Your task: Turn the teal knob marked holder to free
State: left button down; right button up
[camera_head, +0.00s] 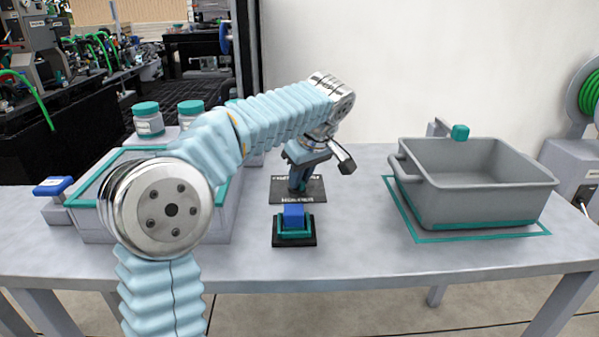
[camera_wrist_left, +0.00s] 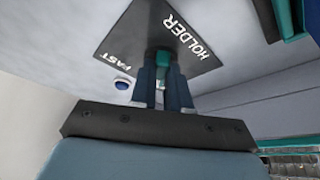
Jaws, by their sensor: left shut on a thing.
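A dark plate (camera_head: 316,190) lettered HOLDER lies on the table in the middle of the head view. In the left wrist view the plate (camera_wrist_left: 197,62) shows the words HOLDER and FAST. A teal knob (camera_wrist_left: 162,60) stands on it, partly hidden between my finger tips. My left gripper (camera_head: 298,184) reaches down over the plate, and in the left wrist view its fingers (camera_wrist_left: 163,72) are shut on the knob, one on each side. In the head view the fingers hide the knob. Which way its pointer faces cannot be told. My right gripper is out of view.
A blue block (camera_head: 294,214) sits in a teal-edged black holder (camera_head: 294,242) in front of the plate. A grey tote (camera_head: 480,185) stands on a teal outline at the right. A teal-rimmed tote (camera_head: 226,215) stands left, behind my arm. Table between plate and grey tote is clear.

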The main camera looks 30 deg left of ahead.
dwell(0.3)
pick_arm(q)
jog(key=c, duration=1.1)
grip_release()
jog(key=p+v, duration=0.3)
jog(key=v, duration=1)
jog(key=shift+r, duration=0.4)
jog(key=shift+d, duration=0.15)
